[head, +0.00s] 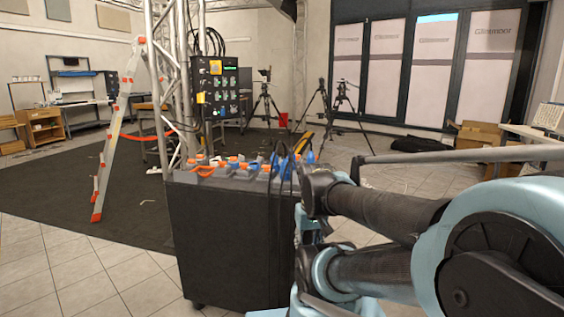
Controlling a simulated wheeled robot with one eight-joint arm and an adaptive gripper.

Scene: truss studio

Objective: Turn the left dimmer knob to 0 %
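A black control panel (222,92) is mounted on the metal truss left of centre, beyond the dark cart. It carries small green-lit and pale elements and a few yellow patches. The dimmer knobs cannot be made out at this size, so neither the left knob nor its setting can be read. My arm comes in from the right and crosses in front of the cart's right side. My gripper cannot be made out; it seems hidden behind my own arm links.
A dark wheeled cart (222,240), topped with orange, blue and grey bins (203,171), stands close ahead, between me and the panel. A ladder (116,130) leans at the truss (163,75). Tripods (265,100) stand behind. Tiled floor (75,270) is free at the left.

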